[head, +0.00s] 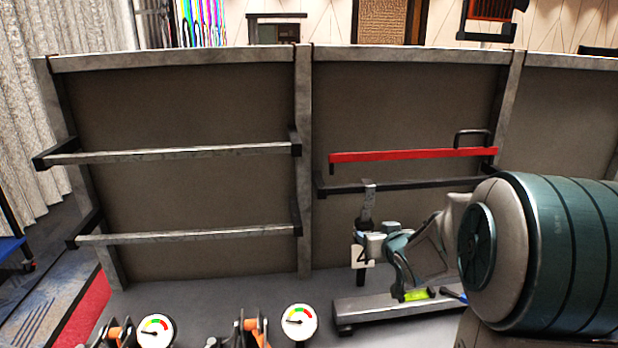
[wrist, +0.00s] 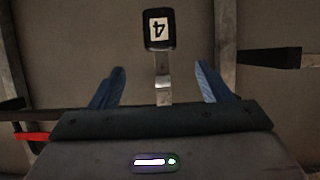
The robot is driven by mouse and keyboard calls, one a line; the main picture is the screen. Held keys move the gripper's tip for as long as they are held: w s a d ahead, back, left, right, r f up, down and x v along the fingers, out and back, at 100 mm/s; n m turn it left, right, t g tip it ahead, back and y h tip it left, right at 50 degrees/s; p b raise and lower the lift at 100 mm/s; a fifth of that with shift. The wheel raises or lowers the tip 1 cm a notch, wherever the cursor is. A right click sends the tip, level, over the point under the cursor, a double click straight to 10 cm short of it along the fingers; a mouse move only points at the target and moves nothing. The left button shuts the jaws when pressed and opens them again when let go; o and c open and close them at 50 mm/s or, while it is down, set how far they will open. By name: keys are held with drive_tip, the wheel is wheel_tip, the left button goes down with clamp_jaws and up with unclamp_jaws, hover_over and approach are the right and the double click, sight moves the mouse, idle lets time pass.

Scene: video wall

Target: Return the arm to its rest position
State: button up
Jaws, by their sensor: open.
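My gripper (wrist: 161,84) shows in the wrist view with its two blue fingers spread apart and nothing held between them. Past the fingers is a metal bracket with a black end and a white tag marked 4 (wrist: 158,29); the tag appears upside down there. In the head view, my arm comes in from the right as a large teal link. My gripper (head: 376,244) is at its far end, close to the tag marked 4 (head: 362,257) on its dark upright piece. Whether they touch cannot be told.
A framed panel wall (head: 180,180) stands ahead, with two grey rails on the left and a red bar (head: 410,155) on the right. Two round gauges (head: 299,321) are at the bottom. A grey beam (head: 390,308) lies low under my arm, with a lime-green piece (head: 416,296) near it.

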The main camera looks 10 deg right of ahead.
drive_tip(key=s+a+g, duration=0.3)
drive_tip(key=s, duration=0.6)
drive_tip(key=s+a+f+g, duration=0.1)
drive_tip(key=s+a+g, duration=0.3)
drive_tip(key=s, duration=0.6)
drive_tip(key=s+a+g, duration=0.3)
drive_tip(key=s+a, duration=0.1)
drive_tip(key=s, duration=0.5)
drive_tip(key=shift+s+f, duration=0.25)
drive_tip(key=shift+f, duration=0.05)
